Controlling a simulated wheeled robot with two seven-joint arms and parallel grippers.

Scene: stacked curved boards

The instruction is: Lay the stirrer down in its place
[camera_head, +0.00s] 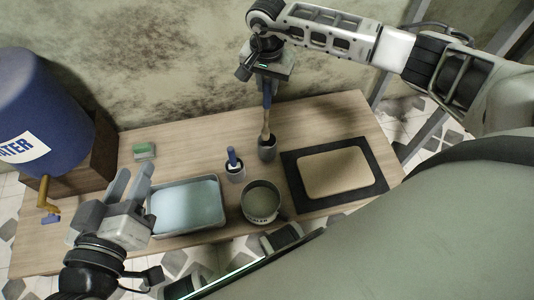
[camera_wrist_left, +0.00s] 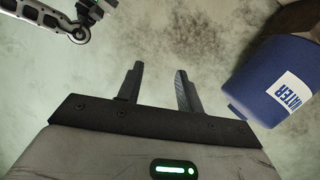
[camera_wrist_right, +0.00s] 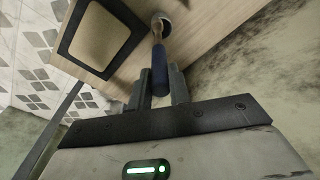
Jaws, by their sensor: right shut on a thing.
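The stirrer (camera_head: 266,116) has a blue handle and a wooden lower part. It is upright, with its lower end at the mouth of a dark grey cup (camera_head: 267,153); I cannot tell how far it is inside. My right gripper (camera_head: 268,82) is shut on the blue handle above the cup. In the right wrist view the handle (camera_wrist_right: 160,68) lies between the two fingers (camera_wrist_right: 160,88), pointing toward the cup. My left gripper (camera_head: 132,188) is open and empty beside the blue tray; its fingers also stand apart in the left wrist view (camera_wrist_left: 158,90).
A second cup (camera_head: 235,173) holds a blue-handled tool. A round grey pot (camera_head: 261,206), a tray of pale blue liquid (camera_head: 215,230) and a dark-framed board (camera_head: 297,200) stand on the wooden table (camera_head: 335,112). A green sponge (camera_head: 144,151) and blue water barrel (camera_head: 40,115) are left.

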